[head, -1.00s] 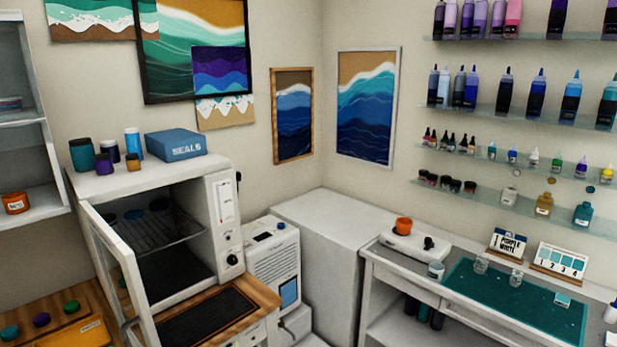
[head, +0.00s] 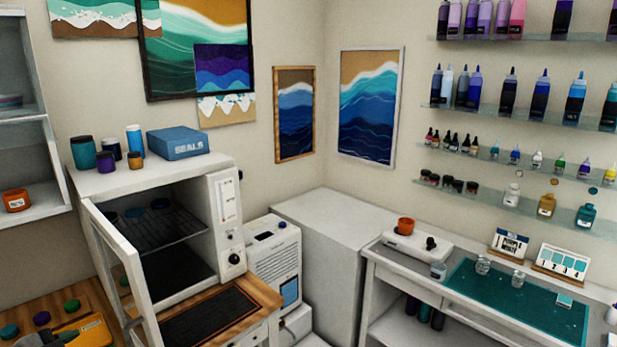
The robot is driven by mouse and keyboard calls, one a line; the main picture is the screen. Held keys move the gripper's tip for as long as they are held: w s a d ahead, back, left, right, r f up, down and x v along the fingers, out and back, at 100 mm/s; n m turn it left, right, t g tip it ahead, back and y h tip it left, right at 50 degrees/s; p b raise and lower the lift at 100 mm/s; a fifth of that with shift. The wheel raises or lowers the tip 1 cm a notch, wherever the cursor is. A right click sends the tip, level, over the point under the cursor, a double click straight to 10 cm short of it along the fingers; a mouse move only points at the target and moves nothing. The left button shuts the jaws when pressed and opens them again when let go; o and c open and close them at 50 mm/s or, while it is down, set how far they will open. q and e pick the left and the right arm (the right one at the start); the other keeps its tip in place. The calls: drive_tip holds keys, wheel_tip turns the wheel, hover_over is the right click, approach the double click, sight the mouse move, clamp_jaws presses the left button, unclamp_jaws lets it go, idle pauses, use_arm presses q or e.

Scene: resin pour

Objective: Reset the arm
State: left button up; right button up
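A grey and dark shape, which looks like the tip of my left gripper (head: 62,338), shows at the bottom left edge of the head view. It is over or beside the yellow-orange tray (head: 92,333) and mostly cut off by the frame. I cannot tell whether its fingers are open or shut, or whether they hold anything. My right gripper is not in view.
The white oven (head: 212,225) stands with its glass door (head: 118,262) swung open to the left. Several lidded jars stand near the tray on the wooden bench. The workbench with the teal mat (head: 520,305) holds small cups and cards.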

use_arm(q)
drive_tip(key=s+d+f+n+g+y, duration=0.1)
drive_tip(key=s+d+f+n, duration=0.1)
drive_tip(key=s+d+f, duration=0.5)
drive_tip(key=s+d+f+n+g+y, duration=0.1)
drive_tip(key=s+d+f+n+g, duration=0.15)
drive_tip(key=d+f, duration=0.45)
drive_tip(key=s+d+n+g, duration=0.3)
drive_tip(key=s+d, duration=0.1)
drive_tip(key=s, duration=0.3)
drive_tip(key=s+d+n+g, duration=0.2)
drive_tip(key=s+d, duration=0.3)
drive_tip(key=s, duration=0.3)
wheel_tip(320, 180, down, 32)
drive_tip(key=s+g+b, duration=0.1)
drive_tip(key=g+b, duration=0.1)
drive_tip(key=b, duration=0.4)
drive_tip(key=s+a+f+b, duration=0.3)
drive_tip(key=s+f+b, duration=0.1)
drive_tip(key=s+f, duration=1.2)
wheel_tip(320, 180, down, 4)
drive_tip(key=shift+s+f+g, duration=0.15)
drive_tip(key=shift+g, duration=0.3)
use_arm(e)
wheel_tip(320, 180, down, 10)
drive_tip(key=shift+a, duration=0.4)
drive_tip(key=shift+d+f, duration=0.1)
